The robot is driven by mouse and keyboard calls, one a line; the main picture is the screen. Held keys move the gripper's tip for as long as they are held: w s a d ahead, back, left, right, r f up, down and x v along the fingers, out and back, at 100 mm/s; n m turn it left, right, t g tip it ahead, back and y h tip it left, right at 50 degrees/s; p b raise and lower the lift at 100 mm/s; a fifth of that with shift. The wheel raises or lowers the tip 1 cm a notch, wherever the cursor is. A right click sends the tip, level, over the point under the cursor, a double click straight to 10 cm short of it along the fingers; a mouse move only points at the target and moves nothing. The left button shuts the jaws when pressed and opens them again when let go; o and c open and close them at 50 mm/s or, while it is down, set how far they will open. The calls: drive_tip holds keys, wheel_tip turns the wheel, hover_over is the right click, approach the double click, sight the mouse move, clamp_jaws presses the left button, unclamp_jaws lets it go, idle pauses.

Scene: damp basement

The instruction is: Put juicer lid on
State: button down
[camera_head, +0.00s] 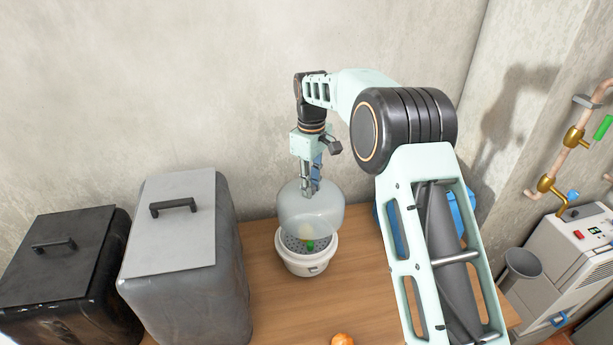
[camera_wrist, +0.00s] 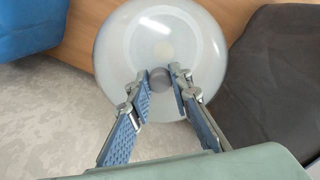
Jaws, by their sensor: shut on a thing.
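The juicer lid (camera_head: 310,212) is a translucent, pale dome with a grey knob on top. My gripper (camera_head: 311,188) is shut on that knob and holds the lid over the juicer. In the wrist view the lid (camera_wrist: 122,48) shows from above, with my gripper's two fingers (camera_wrist: 160,88) either side of the knob (camera_wrist: 172,74). The juicer (camera_head: 303,264) is a white round base with a perforated grey top and something green in its middle. It stands on the wooden table, and the lid hides its back part. I cannot tell exactly how far the lid is above it.
A grey lidded bin (camera_head: 188,260) and a black bin (camera_head: 68,270) stand at the left. A blue object (camera_head: 462,211) is partly hidden behind my arm. An orange fruit (camera_head: 343,340) lies at the front of the wooden table (camera_head: 275,318). The concrete wall is close behind.

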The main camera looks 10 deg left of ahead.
drive_tip(key=shift+w+a+r+n, duration=0.1)
drive_tip(key=shift+a+r+n, duration=0.2)
drive_tip(key=shift+a, duration=0.35)
drive_tip(key=shift+f+b, duration=0.7)
drive_tip(key=shift+f, duration=1.25)
drive_tip(key=shift+f, duration=0.2)
drive_tip(key=shift+f+b, duration=2.1)
drive_tip(key=shift+f, duration=1.6)
drive_tip(key=shift+f, duration=0.25)
drive_tip(key=c, duration=1.7)
unclamp_jaws()
